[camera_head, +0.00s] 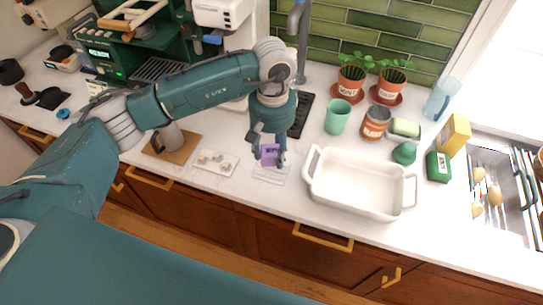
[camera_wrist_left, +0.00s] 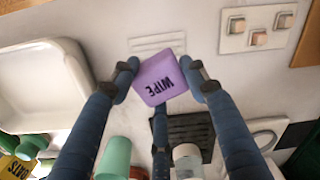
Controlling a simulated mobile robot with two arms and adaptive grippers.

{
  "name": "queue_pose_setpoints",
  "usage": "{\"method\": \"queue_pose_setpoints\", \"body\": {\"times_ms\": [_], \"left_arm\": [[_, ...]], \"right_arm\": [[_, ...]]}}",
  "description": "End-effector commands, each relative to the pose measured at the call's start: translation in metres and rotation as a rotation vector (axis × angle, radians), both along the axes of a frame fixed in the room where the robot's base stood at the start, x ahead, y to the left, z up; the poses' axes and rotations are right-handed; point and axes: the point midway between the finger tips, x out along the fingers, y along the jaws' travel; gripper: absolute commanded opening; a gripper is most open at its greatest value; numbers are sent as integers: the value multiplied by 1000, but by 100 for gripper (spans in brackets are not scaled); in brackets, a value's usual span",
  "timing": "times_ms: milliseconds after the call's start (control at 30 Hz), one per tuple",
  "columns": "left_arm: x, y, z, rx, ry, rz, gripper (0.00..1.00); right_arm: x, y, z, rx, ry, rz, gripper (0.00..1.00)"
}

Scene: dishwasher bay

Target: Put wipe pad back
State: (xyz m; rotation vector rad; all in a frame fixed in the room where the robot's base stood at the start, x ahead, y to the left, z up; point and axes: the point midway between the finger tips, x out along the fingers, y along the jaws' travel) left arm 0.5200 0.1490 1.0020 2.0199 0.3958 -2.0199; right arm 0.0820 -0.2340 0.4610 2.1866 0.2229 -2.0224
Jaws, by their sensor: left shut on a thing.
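The wipe pad (camera_wrist_left: 160,78) is a purple square marked "WIPE" in dark letters. In the head view it shows as a small purple patch (camera_head: 269,155) between the fingers. My left gripper (camera_head: 268,157) is shut on it, with a finger at each side in the left wrist view (camera_wrist_left: 165,80). The pad is beside a pale flat ridged dish (camera_head: 270,175), which also shows behind it in the wrist view (camera_wrist_left: 157,43). I cannot tell whether the pad touches the counter or the dish. My right gripper is not in view.
A white baking dish (camera_head: 352,212) stands close on the right. A white tray with small blocks (camera_head: 215,170) lies on the left. A green cup (camera_head: 337,117), a jar (camera_head: 375,124) and a dark ridged mat (camera_head: 301,115) are farther back.

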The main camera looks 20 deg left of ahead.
Motion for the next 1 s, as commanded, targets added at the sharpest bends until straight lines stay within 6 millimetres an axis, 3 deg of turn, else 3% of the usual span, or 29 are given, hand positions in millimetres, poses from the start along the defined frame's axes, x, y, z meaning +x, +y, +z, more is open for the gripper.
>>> {"method": "queue_pose_setpoints", "body": {"times_ms": [300,567,600,700,1000], "left_arm": [[-1,0,-39,1,4,0,20],[-1,0,-41,1,1,-1,20],[-1,0,-42,1,1,-1,47],[-1,0,-41,1,1,0,64],[-1,0,-39,1,1,0,64]], "right_arm": [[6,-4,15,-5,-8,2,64],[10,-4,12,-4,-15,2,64],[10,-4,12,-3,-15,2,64],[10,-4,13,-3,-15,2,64],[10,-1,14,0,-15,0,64]]}}
